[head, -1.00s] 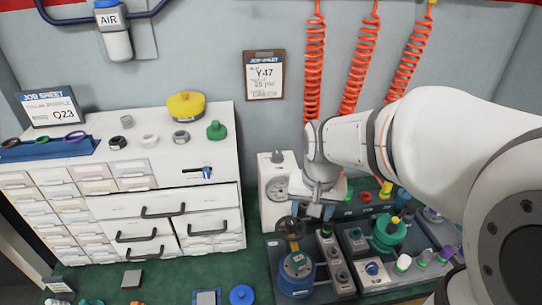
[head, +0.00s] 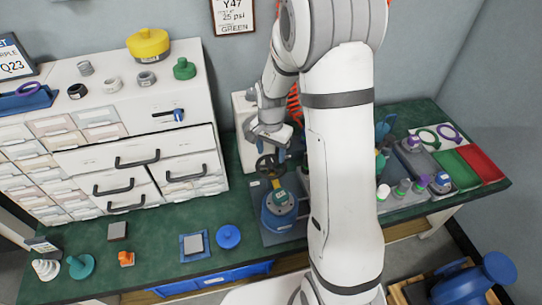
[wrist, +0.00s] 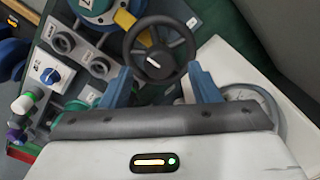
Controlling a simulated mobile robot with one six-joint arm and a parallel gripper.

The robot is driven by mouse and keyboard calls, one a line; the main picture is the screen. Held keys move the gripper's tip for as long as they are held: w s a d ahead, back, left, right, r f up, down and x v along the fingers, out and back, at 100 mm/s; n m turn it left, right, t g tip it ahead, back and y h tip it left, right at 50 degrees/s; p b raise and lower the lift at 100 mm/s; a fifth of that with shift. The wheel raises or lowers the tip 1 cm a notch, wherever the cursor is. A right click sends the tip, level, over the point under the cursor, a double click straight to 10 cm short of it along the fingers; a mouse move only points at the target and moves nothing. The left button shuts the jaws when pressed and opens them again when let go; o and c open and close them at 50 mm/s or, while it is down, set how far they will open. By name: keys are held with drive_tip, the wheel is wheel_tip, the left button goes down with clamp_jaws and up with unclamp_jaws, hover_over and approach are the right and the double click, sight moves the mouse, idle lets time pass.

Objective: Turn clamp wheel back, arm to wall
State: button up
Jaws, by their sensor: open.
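The clamp wheel (head: 270,166) is a dark spoked handwheel above the blue round test fixture (head: 280,211) on the bench. In the wrist view the wheel (wrist: 160,50) shows its spokes and a hub with a white mark. My gripper (head: 272,148) is just above and behind the wheel in the head view. In the wrist view my gripper (wrist: 163,80) has its two blue fingers apart, with the wheel's lower rim showing between and beyond them. I cannot tell whether a finger touches the rim. The yellow arm (wrist: 124,19) over the fixture is partly hidden by the wheel.
A white gauge box (head: 243,110) stands behind the wheel, close to my gripper. A white drawer cabinet (head: 140,150) is at left. A grey panel with knobs (wrist: 70,60) lies beside the fixture. My arm hides the bench middle.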

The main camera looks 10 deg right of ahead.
sight(272, 168)
drive_tip(key=shift+f, duration=1.35)
drive_tip(key=shift+c, duration=0.6)
clamp_jaws()
